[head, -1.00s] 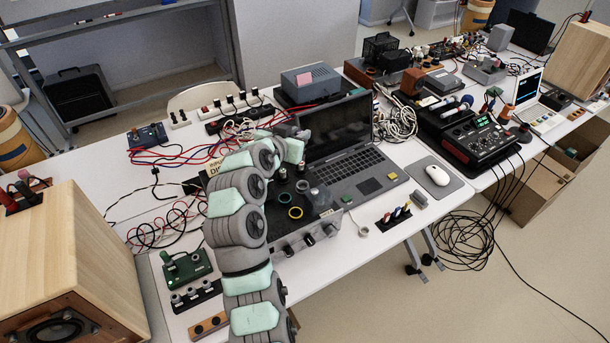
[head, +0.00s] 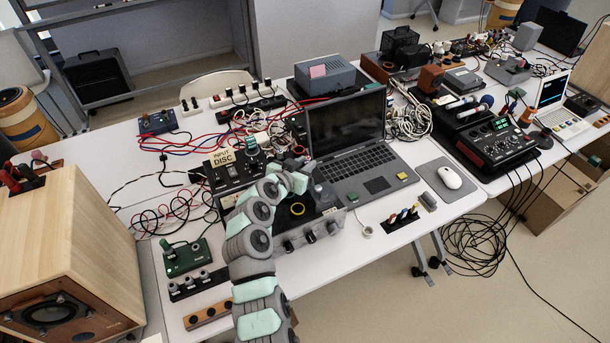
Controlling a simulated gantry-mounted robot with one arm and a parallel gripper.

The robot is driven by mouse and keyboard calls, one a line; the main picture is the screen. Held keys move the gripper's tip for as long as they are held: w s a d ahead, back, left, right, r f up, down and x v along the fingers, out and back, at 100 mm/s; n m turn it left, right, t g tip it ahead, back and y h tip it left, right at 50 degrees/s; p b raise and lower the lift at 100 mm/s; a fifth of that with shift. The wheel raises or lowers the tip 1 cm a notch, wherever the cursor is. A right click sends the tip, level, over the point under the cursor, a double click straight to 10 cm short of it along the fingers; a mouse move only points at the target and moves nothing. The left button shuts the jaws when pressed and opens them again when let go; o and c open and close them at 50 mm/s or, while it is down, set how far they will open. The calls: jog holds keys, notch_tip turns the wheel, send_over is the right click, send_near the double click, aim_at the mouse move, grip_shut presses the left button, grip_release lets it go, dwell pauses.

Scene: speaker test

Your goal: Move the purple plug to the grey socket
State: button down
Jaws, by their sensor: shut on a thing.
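My gripper (head: 301,161) is at the end of my arm, over the black-topped device (head: 325,215) and left of the laptop. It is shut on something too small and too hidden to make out. I cannot pick out the purple plug. A black strip with several grey round sockets (head: 190,285) lies on the front left of the table. I cannot tell whether one of these is the grey socket. My arm hides part of the device's top.
A yellow ring (head: 298,209) lies on the device. The laptop (head: 360,160) stands close on the right. An "INPUT DISC" panel (head: 222,158) and tangled cables (head: 255,130) lie behind. A wooden speaker (head: 70,230) fills the left front. A strip with coloured plugs (head: 402,217) lies on the right.

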jog(key=shift+f, duration=2.25)
jog(key=shift+f+b, duration=0.25)
jog(key=shift+b, duration=0.45)
jog(key=shift+f, duration=0.1)
jog(key=c, duration=1.5)
grip_release()
